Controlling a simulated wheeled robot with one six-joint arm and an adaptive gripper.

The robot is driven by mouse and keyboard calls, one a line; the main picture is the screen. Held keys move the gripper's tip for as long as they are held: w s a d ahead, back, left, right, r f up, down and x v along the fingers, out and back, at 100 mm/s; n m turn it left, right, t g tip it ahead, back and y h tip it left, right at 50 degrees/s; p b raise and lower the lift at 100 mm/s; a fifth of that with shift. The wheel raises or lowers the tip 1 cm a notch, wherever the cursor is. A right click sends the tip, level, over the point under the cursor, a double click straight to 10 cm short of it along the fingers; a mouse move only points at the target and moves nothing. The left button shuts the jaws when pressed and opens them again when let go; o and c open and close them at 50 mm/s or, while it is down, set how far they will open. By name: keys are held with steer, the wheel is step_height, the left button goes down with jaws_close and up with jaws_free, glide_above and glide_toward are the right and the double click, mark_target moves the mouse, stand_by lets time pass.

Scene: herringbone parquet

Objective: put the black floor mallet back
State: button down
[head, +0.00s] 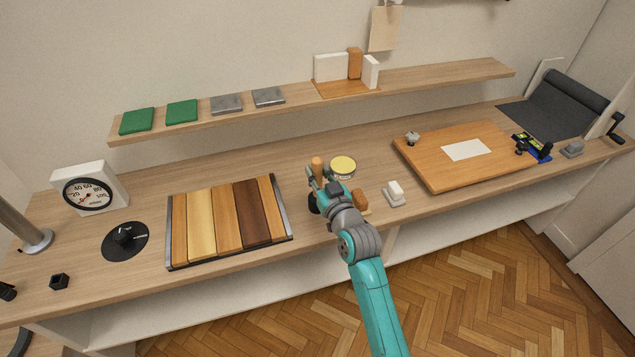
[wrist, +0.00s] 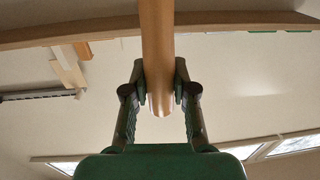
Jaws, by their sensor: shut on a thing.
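The black floor mallet has a light wooden handle (head: 317,166) that stands up from the bench, and a dark head (head: 313,204) low beside my gripper. My gripper (head: 323,181) is shut on the handle. In the wrist view the wooden handle (wrist: 157,55) runs between the two fingers (wrist: 160,88), which touch it on both sides. My wrist and arm hide part of the mallet in the head view. I cannot tell whether the head touches the bench.
A round yellow-topped tin (head: 343,167) stands close right of my gripper. A brown-handled brush (head: 360,200) and a white-topped block (head: 394,193) lie further right. A framed set of wood planks (head: 228,220) lies to the left. A wall shelf (head: 430,82) runs behind.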

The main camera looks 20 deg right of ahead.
mark_target(318, 182)
steer(key=shift+f, duration=1.65)
steer(key=c, duration=0.9)
jaws_free()
steer(key=shift+f, duration=0.15)
steer(key=shift+c, duration=0.2)
steer(key=s+d, duration=0.1)
steer(key=s, duration=1.1)
steer(key=shift+s, duration=0.1)
